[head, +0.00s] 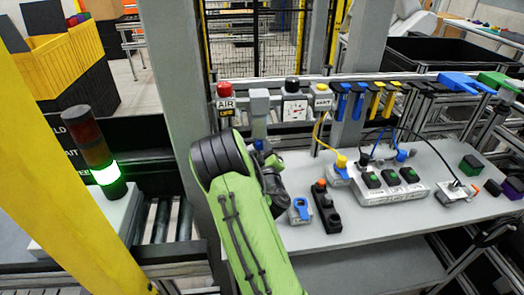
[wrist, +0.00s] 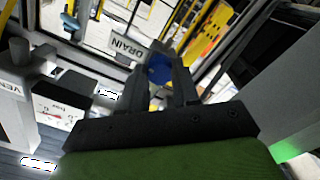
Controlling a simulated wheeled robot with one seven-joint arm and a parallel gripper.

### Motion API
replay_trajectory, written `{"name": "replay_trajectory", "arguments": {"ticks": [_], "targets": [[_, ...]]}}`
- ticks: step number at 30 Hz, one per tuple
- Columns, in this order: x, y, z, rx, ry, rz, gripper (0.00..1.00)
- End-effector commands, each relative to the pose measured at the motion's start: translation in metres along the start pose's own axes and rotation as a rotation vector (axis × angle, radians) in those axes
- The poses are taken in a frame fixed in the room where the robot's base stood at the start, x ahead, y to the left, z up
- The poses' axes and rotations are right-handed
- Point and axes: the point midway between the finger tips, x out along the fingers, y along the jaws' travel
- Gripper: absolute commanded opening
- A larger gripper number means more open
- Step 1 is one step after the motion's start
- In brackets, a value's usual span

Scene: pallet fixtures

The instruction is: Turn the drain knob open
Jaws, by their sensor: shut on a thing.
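The blue drain knob (wrist: 158,70) shows in the wrist view between my fingers, beside a DRAIN label (wrist: 129,47). My gripper (wrist: 157,82) is shut on the knob, and its fingers hide much of it. In the head view a bit of blue (head: 258,145) shows at the tip of my gripper (head: 266,158), just below the grey filter body (head: 259,102). My green arm covers part of this area. I cannot tell how far the knob is turned.
Left of the filter is a red knob (head: 224,88) over an AIR label (head: 226,104); right of it is a round gauge (head: 294,107). The grey bench (head: 350,228) holds a blue-handled device (head: 300,209), a black button box (head: 325,208) and wired switch boxes. A lit green stack lamp (head: 105,174) stands left.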

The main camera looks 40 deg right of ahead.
Motion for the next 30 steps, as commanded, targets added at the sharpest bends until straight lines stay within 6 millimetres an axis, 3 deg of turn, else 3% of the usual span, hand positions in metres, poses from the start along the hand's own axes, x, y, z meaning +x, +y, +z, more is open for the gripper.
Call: {"name": "replay_trajectory", "arguments": {"ticks": [23, 24, 28, 30], "targets": [[-0.0002, -0.0005, 0.0001, -0.101, 0.0, -0.001, 0.0], [-0.0002, -0.0006, 0.0001, -0.101, 0.0, -0.001, 0.35], [-0.0001, -0.0004, 0.0001, -0.1, 0.0, -0.001, 0.55], [-0.0001, -0.0004, 0.0001, -0.1, 0.0, -0.001, 0.56]]}}
